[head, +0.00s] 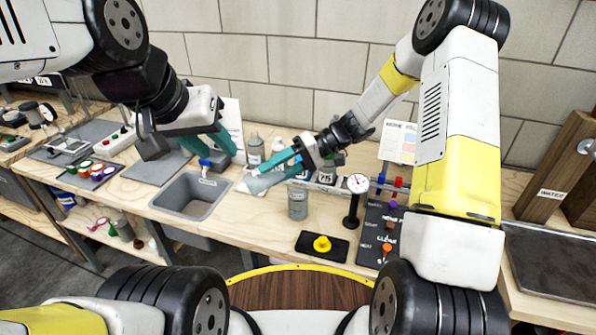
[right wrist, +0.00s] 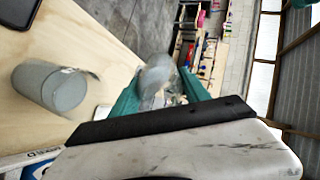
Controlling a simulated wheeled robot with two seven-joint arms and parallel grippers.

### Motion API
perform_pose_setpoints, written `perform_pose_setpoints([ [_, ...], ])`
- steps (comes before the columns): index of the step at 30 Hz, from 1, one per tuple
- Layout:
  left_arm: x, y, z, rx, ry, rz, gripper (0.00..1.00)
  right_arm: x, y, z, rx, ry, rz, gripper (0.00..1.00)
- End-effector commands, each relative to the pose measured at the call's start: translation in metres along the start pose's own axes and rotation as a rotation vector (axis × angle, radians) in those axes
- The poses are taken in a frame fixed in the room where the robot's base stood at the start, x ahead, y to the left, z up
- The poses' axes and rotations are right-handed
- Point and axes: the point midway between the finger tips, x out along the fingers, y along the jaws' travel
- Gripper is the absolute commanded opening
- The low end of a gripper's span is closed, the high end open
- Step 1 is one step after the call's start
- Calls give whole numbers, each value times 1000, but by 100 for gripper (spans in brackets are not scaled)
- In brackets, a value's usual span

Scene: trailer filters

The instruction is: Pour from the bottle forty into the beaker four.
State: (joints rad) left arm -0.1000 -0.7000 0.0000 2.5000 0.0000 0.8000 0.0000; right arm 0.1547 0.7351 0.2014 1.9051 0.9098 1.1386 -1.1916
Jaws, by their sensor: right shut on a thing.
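My right gripper (head: 272,172) is shut on a grey, glassy vessel (head: 262,183), which is tilted well over above the bench. The vessel also shows between the teal fingers in the right wrist view (right wrist: 158,73). Its number cannot be read, so I cannot tell whether it is bottle forty. A grey cylindrical container (head: 298,204) stands upright on the bench, right of and below the held vessel; it shows in the right wrist view too (right wrist: 50,88). I cannot read a four on it. My left gripper (head: 206,148) is open and empty above the back of the sink.
A grey sink (head: 193,195) is left of the held vessel. Bottles (head: 255,151) stand behind, partly hidden by my right gripper. A dial gauge on a stand (head: 356,190), a black pad with a yellow knob (head: 321,245) and a dark control panel (head: 383,238) are to the right.

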Motion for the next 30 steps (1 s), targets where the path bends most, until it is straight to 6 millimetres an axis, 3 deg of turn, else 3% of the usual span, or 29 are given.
perform_pose_setpoints([
  [30,0,0,0,0,0,0,36,-1,-3,-1,0,16,-60,0],
])
